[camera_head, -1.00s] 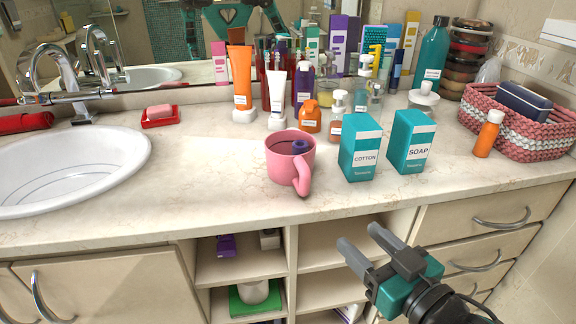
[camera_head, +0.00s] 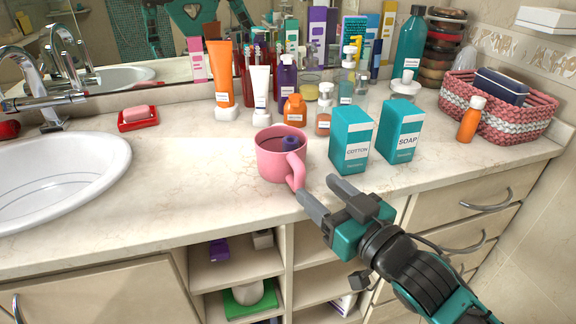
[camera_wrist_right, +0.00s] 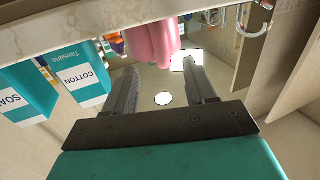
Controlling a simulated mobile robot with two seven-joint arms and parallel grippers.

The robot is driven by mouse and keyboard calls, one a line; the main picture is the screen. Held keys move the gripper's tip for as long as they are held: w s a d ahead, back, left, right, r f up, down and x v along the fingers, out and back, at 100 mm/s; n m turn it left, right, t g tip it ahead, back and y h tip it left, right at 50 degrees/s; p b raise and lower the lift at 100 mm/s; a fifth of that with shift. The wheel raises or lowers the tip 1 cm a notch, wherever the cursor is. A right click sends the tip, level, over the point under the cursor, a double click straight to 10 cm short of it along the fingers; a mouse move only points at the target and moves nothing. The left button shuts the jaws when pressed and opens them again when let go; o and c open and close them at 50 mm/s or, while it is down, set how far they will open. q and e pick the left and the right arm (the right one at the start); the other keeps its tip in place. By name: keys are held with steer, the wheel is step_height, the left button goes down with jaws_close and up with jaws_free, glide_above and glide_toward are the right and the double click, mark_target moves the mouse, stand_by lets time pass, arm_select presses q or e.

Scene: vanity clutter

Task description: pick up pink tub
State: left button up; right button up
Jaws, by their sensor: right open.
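The pink tub (camera_head: 279,155) looks like a mug with a handle at its front right and stands upright on the counter (camera_head: 190,190). A small dark purple item shows inside it. My right gripper (camera_head: 320,194) is open and empty at the counter's front edge, just in front of the tub and slightly right. One fingertip overlaps the lower handle in the head view; I cannot tell whether they touch. In the right wrist view the tub (camera_wrist_right: 152,38) shows beyond the open fingers (camera_wrist_right: 158,68). My left gripper is not in view.
A teal cotton box (camera_head: 350,138) and a teal soap box (camera_head: 399,130) stand right of the tub. An orange bottle (camera_head: 294,110) and several tubes and pumps stand behind. The sink (camera_head: 60,170) and red soap dish (camera_head: 139,120) are left; the counter between is clear.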

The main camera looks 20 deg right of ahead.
mark_target(304, 180)
steer(key=shift+x, duration=3.2)
steer(key=shift+s+a+f, duration=0.1)
steer(key=shift+f, duration=0.05)
steer(key=shift+c, duration=0.4)
jaws_close()
